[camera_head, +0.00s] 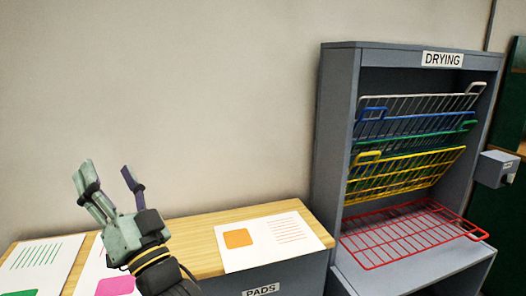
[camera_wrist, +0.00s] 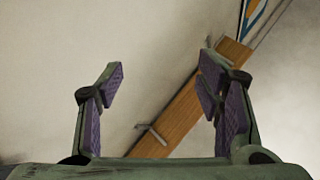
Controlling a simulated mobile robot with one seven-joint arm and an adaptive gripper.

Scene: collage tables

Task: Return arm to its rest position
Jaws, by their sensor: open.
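My gripper (camera_head: 112,183) is raised at the lower left of the head view, in front of the wall and above the wooden-topped cabinet (camera_head: 195,237). Its fingers point up and stand apart, with nothing between them. In the wrist view my gripper (camera_wrist: 165,95) also shows open and empty, its purple finger pads facing each other. Behind it in that view are the pale wall and a slanted wooden rail (camera_wrist: 178,122) with small hooks or pegs.
Printed sheets lie on the cabinet top, one with an orange square (camera_head: 270,240), one with a pink patch (camera_head: 115,287). A grey DRYING rack (camera_head: 335,130) stands right; its red shelf (camera_head: 410,232) lies flat, while yellow, green, blue and white shelves are tilted up.

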